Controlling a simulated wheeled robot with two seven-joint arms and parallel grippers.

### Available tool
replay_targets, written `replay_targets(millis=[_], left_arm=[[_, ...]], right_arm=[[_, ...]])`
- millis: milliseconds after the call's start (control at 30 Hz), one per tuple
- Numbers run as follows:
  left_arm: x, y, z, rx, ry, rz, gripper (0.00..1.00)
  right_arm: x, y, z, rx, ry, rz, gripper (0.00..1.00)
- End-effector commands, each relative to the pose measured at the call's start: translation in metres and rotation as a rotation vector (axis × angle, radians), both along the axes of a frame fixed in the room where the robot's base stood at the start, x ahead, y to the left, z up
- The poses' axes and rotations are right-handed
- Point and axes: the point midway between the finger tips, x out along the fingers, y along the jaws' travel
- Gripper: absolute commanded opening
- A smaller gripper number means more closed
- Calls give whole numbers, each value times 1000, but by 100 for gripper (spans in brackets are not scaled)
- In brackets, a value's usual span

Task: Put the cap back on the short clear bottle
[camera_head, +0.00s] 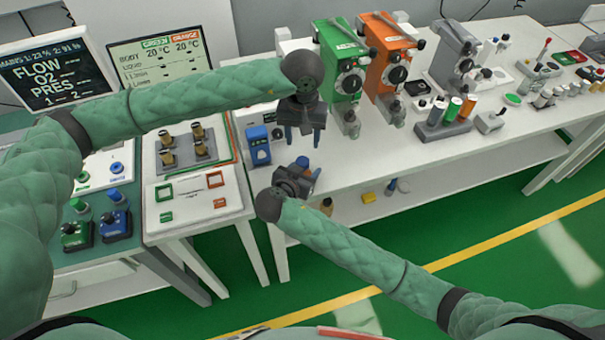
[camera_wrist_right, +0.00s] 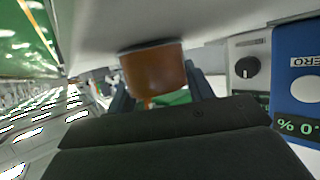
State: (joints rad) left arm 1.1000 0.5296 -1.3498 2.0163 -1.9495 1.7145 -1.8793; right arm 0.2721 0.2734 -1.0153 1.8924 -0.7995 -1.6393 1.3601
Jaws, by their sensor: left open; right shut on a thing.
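My right gripper (camera_head: 309,168) is low at the front left edge of the white bench. In the right wrist view its dark fingers are shut on an amber-brown, rounded thing (camera_wrist_right: 155,72) with a greyish upper rim. I cannot tell whether it is a cap or a bottle. My left gripper (camera_head: 303,138) is above and behind the right one, open, fingers pointing down, with nothing seen between them. I cannot make out a short clear bottle or a separate cap; the grippers may hide them.
A blue meter (camera_head: 259,146) stands left of the grippers. Green (camera_head: 345,75) and orange (camera_head: 390,65) vaporizer units stand behind to the right. A rack of small bottles (camera_head: 443,125) is farther right. The white bench (camera_head: 400,155) is clear in front of the units.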

Motion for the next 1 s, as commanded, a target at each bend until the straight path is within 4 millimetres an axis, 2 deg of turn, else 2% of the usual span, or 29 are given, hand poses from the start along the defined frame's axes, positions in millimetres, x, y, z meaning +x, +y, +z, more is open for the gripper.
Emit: replay_targets(millis=[1000], left_arm=[[0,0,0,0,1,1467,51]], right_arm=[[0,0,0,0,0,0,0]])
